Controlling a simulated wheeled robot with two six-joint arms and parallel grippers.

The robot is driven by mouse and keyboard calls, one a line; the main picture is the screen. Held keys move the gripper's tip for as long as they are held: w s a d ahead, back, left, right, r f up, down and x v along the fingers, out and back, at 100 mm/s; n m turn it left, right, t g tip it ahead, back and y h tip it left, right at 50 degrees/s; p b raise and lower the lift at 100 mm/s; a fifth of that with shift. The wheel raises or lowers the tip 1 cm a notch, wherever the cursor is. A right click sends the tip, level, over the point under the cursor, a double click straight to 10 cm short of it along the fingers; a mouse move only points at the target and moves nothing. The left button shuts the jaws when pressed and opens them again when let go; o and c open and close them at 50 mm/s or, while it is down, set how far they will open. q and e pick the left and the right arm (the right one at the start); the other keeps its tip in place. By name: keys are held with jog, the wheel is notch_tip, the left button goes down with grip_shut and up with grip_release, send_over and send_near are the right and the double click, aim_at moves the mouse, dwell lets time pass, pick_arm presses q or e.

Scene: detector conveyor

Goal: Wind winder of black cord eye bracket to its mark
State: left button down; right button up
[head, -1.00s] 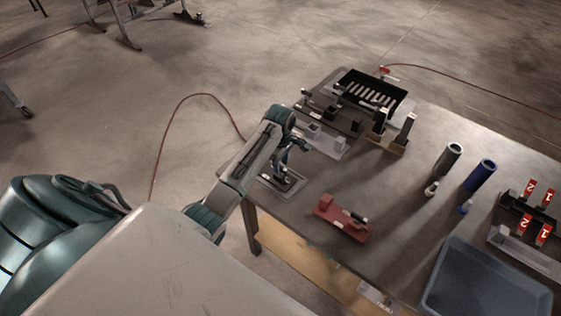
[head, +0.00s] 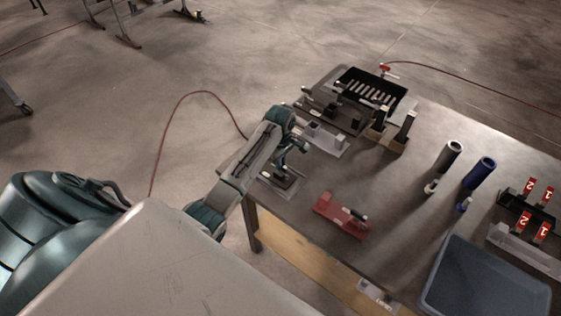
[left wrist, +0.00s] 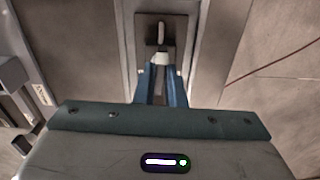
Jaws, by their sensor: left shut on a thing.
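The black cord eye bracket (head: 287,181) sits on a grey plate at the left edge of the table in the head view. In the left wrist view its dark base (left wrist: 173,22) lies on a grey plate, with a pale upright piece on it. My left gripper (head: 287,167) is over the bracket, pointing down. In the left wrist view its two blue fingers (left wrist: 162,76) are shut on a small pale winder knob (left wrist: 160,57) at the near end of the base. The fingers hide part of the winder, and I cannot make out its mark. My right gripper is not in view.
A red fixture (head: 341,216) stands right of the bracket. Grey and dark fixtures (head: 325,139) and a black slotted tray (head: 373,89) are behind. The middle tabletop is fairly clear.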

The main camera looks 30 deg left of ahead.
pick_arm(q)
jog(key=m, duration=0.6)
jog(key=shift+m, duration=3.8)
dwell(1.7)
dwell(0.5)
jog(key=c, duration=1.5)
grip_release()
